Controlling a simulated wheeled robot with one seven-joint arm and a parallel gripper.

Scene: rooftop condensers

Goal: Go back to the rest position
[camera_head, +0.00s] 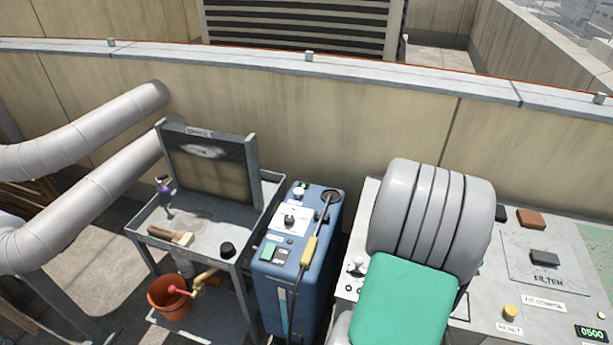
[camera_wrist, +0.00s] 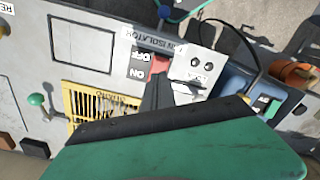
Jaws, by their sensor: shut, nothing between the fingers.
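My gripper (camera_wrist: 157,84) shows in the wrist view as dark fingers in front of a green housing with a black edge. The fingers are together, with nothing seen between them. They point over the edge of the grey console, beside the red isolator panel (camera_wrist: 138,66) marked OFF and ON; I cannot tell whether they touch anything. In the head view my grey and green arm hangs over the left part of the console (camera_head: 480,318) and hides my gripper.
A blue machine (camera_head: 325,235) with a yellow-handled wand (camera_head: 308,251) stands left of the console. Further left is a grey cart (camera_head: 215,243) with a brush (camera_head: 170,235) and an orange bucket (camera_head: 168,297). A parapet wall (camera_head: 300,115) closes the back.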

